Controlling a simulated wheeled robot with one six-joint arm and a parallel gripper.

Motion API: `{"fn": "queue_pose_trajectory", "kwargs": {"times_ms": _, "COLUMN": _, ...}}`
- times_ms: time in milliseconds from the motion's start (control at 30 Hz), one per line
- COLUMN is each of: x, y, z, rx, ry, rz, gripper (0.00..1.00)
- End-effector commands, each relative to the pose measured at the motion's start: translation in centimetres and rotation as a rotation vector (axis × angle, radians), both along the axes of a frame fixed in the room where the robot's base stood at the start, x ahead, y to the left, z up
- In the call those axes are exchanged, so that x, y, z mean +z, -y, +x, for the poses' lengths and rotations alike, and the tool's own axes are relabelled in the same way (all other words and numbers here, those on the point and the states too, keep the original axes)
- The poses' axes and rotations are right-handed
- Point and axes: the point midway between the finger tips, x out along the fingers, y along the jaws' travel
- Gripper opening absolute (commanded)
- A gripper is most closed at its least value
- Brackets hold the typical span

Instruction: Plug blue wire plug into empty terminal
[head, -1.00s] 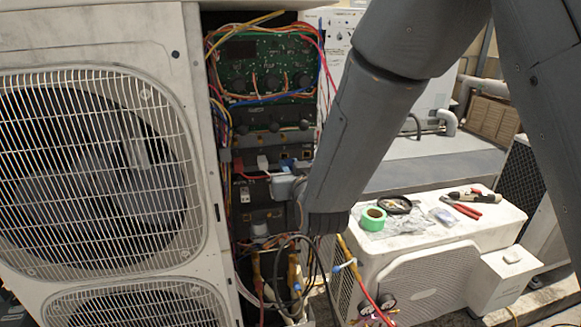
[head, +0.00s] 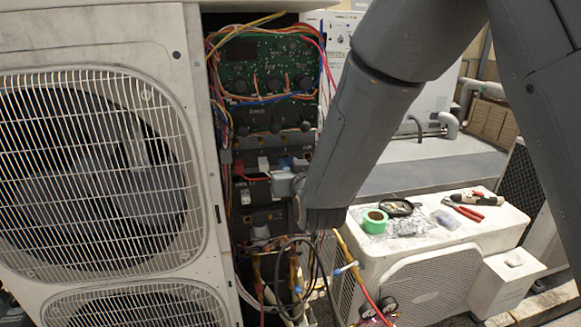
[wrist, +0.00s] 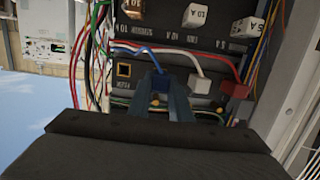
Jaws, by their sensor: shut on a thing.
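The blue plug (wrist: 160,82) is between the fingertips of my gripper (wrist: 161,97), which is shut on it, in the upside-down wrist view. Its blue wire (wrist: 135,48) runs up and left.
A white plug (wrist: 200,84) and a red plug (wrist: 235,90) sit beside the blue one. Loose wires (wrist: 92,60) hang along the panel's side. The condenser (head: 100,170) stands left of the opening. A white unit (head: 450,245) with tape and pliers stands at the right.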

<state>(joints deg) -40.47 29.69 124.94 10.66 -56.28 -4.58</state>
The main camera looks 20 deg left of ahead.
Motion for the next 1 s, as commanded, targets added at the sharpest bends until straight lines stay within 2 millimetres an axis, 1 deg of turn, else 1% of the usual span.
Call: {"fn": "queue_pose_trajectory", "kwargs": {"times_ms": 1000, "x": -0.05, "y": -0.35, "z": 0.58, "rx": 0.0, "ry": -0.001, "rz": -0.001, "gripper": 0.0}}
